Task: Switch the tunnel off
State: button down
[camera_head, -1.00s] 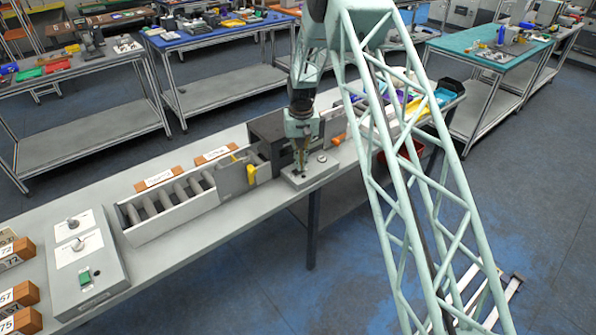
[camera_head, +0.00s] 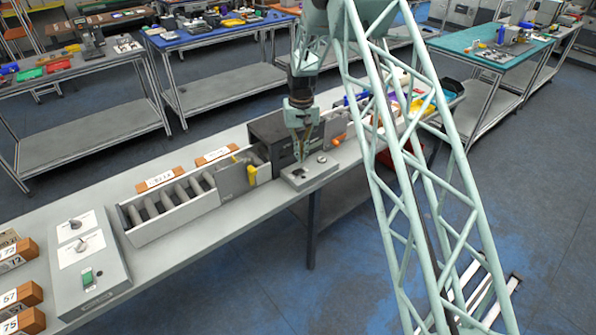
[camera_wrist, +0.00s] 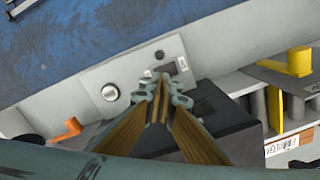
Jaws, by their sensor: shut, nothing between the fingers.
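The tunnel, a dark grey box (camera_head: 268,130), stands on the long bench at the end of the roller conveyor; it also shows in the wrist view (camera_wrist: 225,120). In front of it is a light grey control box (camera_head: 312,178). In the wrist view its panel (camera_wrist: 128,72) carries a round silver knob (camera_wrist: 109,93), a small black round button (camera_wrist: 160,55) and a small dark switch (camera_wrist: 181,65). My gripper (camera_head: 302,158) is shut and empty, pointing down over this panel. In the wrist view its fingertips (camera_wrist: 161,76) overlap the panel near the switch and may hide part of it.
The conveyor (camera_head: 170,208) runs left from the tunnel, with a yellow lever (camera_head: 252,174) beside the opening. An orange lever (camera_head: 338,140) is right of the tunnel. Another control box (camera_head: 90,275) with two knobs and a green switch is at the bench's left.

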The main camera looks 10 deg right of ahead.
jog(key=shift+r, duration=0.95)
jog(key=shift+r, duration=0.1)
jog(key=s+r+b, duration=0.1)
jog(key=s+r, duration=0.3)
jog(key=r, duration=0.3)
jog(key=s+r+t, duration=0.1)
jog(key=s+r, duration=0.2)
jog(key=r, duration=0.4)
jog(key=s+r+b, duration=0.1)
jog(key=s+r, duration=0.3)
jog(key=r, duration=0.3)
jog(key=s+r+b, duration=0.1)
jog(key=s+r, duration=1.1)
jog(key=s, duration=0.2)
jog(key=s+r+t+b, duration=0.1)
jog(key=s+r, duration=0.2)
jog(key=s, duration=0.7)
jog(key=s+r+t+b, duration=0.1)
jog(key=s+r, duration=0.1)
jog(key=s, duration=0.8)
jog(key=s+f+t+b, duration=0.1)
jog(key=s+f+b, duration=0.1)
jog(key=s, duration=1.7)
jog(key=shift+f+n, duration=0.4)
jog(key=shift+f, duration=0.15)
